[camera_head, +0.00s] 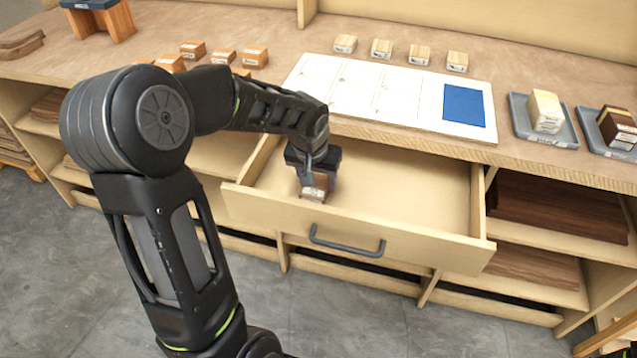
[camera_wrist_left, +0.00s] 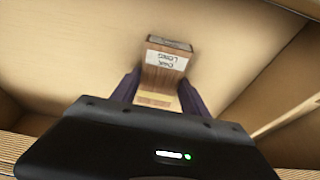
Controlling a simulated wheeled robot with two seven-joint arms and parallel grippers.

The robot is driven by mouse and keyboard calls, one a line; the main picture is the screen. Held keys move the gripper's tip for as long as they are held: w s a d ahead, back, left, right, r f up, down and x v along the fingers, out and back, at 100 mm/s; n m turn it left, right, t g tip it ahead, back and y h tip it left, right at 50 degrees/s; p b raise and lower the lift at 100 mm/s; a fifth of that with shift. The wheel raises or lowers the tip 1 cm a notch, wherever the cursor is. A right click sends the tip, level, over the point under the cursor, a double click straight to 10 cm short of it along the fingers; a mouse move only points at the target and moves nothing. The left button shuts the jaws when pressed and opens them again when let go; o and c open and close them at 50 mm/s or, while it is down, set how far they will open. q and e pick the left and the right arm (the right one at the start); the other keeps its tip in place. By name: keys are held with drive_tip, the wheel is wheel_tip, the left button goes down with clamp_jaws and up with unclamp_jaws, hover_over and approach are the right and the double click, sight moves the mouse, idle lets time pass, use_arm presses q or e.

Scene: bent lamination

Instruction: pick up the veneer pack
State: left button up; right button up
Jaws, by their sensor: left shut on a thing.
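The veneer pack is a small brown wooden block (camera_head: 316,188) with a pale label, inside the open drawer (camera_head: 400,195). In the left wrist view the block (camera_wrist_left: 163,75) sits between the two fingers, and its label seems to read "LONG" with another word. My left gripper (camera_head: 312,168) reaches down into the drawer and is shut on this block. Whether the block touches the drawer floor cannot be told. My right gripper is not in view.
The drawer's front panel has a grey handle (camera_head: 346,243). On the bench above lie a white board (camera_head: 390,92) with a blue patch, several small wood blocks, and two grey trays (camera_head: 518,108) with stacked blocks at right. The right part of the drawer is empty.

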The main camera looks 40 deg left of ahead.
sight(318, 182)
use_arm(q)
drive_tip(key=shift+c, duration=1)
wheel_tip(318, 182, up, 10)
drive_tip(key=shift+p, duration=0.35)
drive_tip(key=w+d+r+m+p, duration=0.1)
drive_tip(key=w+d+p, duration=0.1)
drive_tip(key=d, duration=0.6)
drive_tip(key=w+d+r+m+h+p, duration=0.1)
drive_tip(key=w+d+m+p, duration=0.1)
drive_tip(key=d, duration=0.7)
drive_tip(key=shift+w+r+m+p, duration=0.2)
drive_tip(key=shift+w+m+p, duration=0.1)
drive_tip(key=shift+p, duration=0.4)
drive_tip(key=shift+d, duration=0.1)
